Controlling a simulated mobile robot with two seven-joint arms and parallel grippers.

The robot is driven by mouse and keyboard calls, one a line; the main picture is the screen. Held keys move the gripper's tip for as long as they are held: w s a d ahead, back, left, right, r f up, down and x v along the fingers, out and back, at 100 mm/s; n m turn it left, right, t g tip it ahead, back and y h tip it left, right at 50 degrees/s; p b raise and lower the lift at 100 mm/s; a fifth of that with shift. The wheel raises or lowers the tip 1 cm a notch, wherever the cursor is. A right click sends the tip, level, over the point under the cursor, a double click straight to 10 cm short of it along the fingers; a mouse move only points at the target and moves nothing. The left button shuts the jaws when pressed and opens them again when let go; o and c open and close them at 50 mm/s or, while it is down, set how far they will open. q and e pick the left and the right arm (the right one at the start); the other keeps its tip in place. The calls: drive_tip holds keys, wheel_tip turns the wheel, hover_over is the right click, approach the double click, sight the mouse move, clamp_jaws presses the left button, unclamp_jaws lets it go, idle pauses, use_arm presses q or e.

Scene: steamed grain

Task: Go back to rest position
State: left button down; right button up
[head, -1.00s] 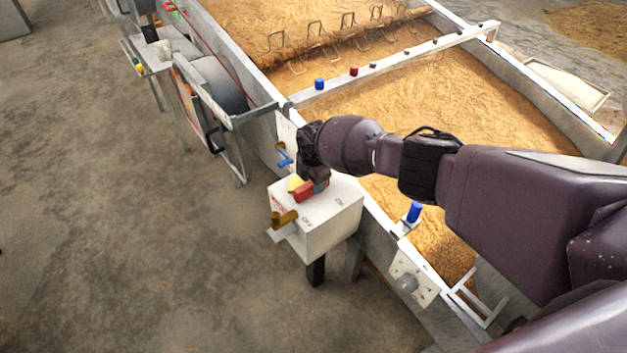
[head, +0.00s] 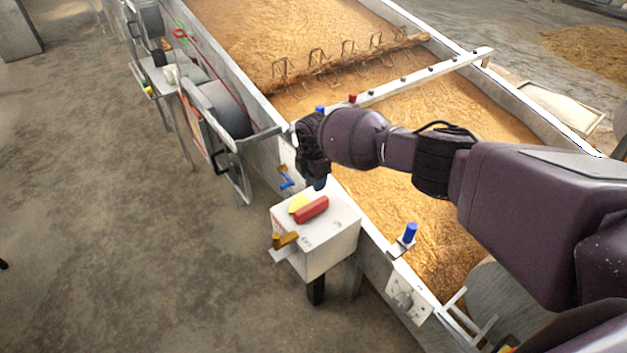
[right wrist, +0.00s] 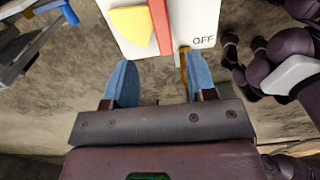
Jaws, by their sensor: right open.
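My right gripper (head: 318,184) is above the white control box (head: 325,250), near its red handle (head: 312,209). In the right wrist view, the blue fingers of the right gripper (right wrist: 158,72) are spread apart with nothing between them. The red handle (right wrist: 160,25) and a yellow piece (right wrist: 132,25) show on the white box face beyond the fingertips, next to the word OFF. The right arm reaches in from the right over the grain bed. My left gripper is not in view.
A long metal trough of grain (head: 390,185) runs beside the box, under my right arm. A brown lever (head: 284,240) sticks out from the box's near side. A wheel and frame (head: 215,115) stand along the trough's left side. The floor (head: 110,240) at left is open.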

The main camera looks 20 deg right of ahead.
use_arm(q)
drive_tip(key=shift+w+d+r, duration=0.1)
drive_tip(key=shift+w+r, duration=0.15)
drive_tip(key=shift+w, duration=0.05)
